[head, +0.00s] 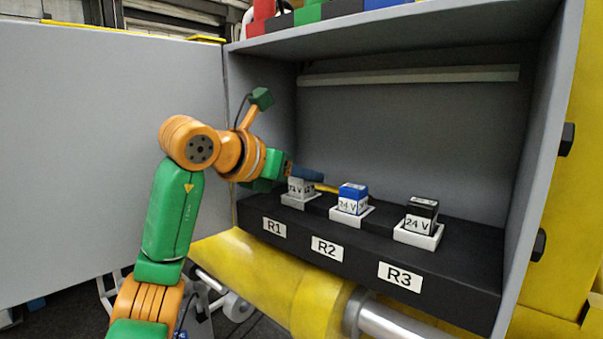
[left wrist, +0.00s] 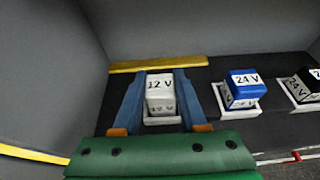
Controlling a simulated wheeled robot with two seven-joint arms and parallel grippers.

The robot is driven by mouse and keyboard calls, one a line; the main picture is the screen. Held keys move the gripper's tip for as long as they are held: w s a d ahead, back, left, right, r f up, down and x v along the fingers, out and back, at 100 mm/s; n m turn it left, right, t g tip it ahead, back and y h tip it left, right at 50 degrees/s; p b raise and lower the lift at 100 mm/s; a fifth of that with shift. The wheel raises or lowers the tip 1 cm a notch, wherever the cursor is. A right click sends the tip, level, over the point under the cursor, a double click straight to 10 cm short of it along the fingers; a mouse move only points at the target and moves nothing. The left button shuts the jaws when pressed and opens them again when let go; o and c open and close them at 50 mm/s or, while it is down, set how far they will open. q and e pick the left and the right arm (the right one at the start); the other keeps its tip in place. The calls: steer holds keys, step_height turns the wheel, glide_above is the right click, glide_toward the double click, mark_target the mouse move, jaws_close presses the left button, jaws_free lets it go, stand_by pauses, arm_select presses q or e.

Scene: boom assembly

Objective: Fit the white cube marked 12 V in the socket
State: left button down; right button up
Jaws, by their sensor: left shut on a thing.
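The white cube (left wrist: 161,98) marked 12 V sits in or just over the white socket (left wrist: 162,121) at R1; I cannot tell whether it is fully seated. In the head view the cube (head: 299,187) stands over the socket (head: 300,201), partly hidden by the fingers. My left gripper (head: 312,180) is shut on the cube, with one blue finger on each side of it. It also shows in the left wrist view (left wrist: 160,92). My right gripper is not in view.
A blue cube (head: 352,198) marked 24 V sits in the R2 socket, and a black cube (head: 421,215) marked 24 V sits in the R3 socket. The grey cabinet walls (head: 540,150) and open door (head: 110,160) enclose the black shelf (head: 470,260).

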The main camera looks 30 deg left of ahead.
arm_select(q)
steer(key=shift+c, duration=1.8)
jaws_free()
steer(key=b+v, duration=0.1)
steer(key=v, duration=0.6)
steer(key=shift+s, duration=0.1)
